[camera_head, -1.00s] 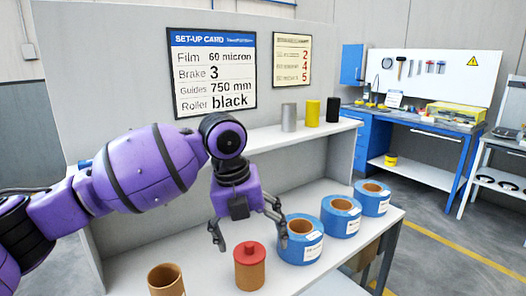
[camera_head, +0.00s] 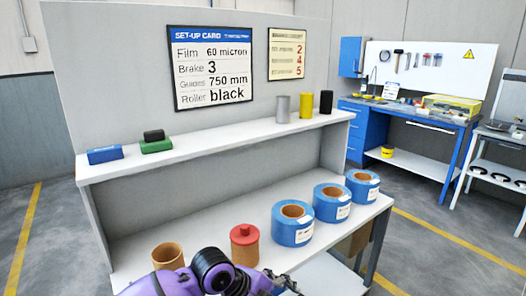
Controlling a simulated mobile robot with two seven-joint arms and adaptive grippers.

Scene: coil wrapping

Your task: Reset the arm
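My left arm is purple and shows only at the bottom edge of the head view, low in front of the bench. Its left gripper (camera_head: 282,283) is at the bottom edge, nearer to me than the red-capped cardboard core (camera_head: 245,254). Only part of the grey fingers shows, and the rest is cut off by the frame, so I cannot tell whether they are open or shut. I see nothing held in the visible part. My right gripper is not in view.
On the bench stand a bare cardboard core (camera_head: 168,258) and blue film rolls (camera_head: 293,230), (camera_head: 332,209), (camera_head: 363,192). The shelf (camera_head: 220,135) holds grey (camera_head: 282,109), yellow (camera_head: 306,106) and black (camera_head: 326,102) rollers, a blue block (camera_head: 105,155) and a green block (camera_head: 156,147).

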